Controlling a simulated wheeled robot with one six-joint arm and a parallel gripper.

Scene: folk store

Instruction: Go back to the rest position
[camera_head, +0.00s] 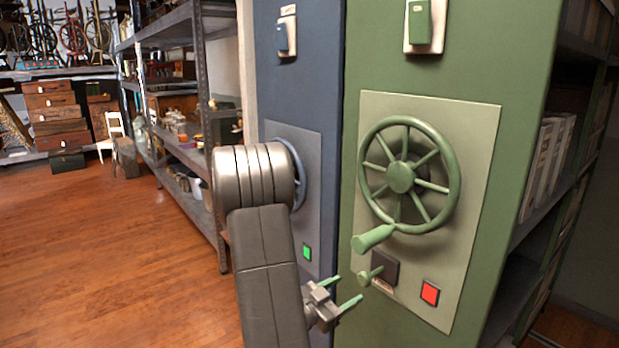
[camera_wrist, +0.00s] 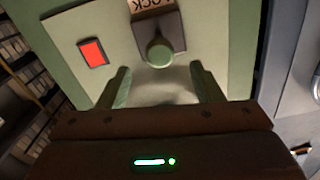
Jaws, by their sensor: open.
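My gripper (camera_head: 343,292) is open, with its two green-tipped fingers apart and nothing seen between them. It is in front of the green cabinet, low and to the left of the lock knob (camera_head: 370,274). In the wrist view the lock knob (camera_wrist: 159,52) sits ahead of the fingers (camera_wrist: 161,88), under an upside-down LOCK label (camera_wrist: 150,5). My grey arm reaches down the middle of the head view and hides part of the blue cabinet.
The green cabinet (camera_head: 520,70) carries a spoked handwheel (camera_head: 400,177) with a protruding handle (camera_head: 373,238) and a red square (camera_head: 430,293). The blue cabinet (camera_head: 310,90) beside it has a green square (camera_head: 307,252). Metal shelves (camera_head: 200,70) stand left. Wooden floor (camera_head: 100,250) is clear.

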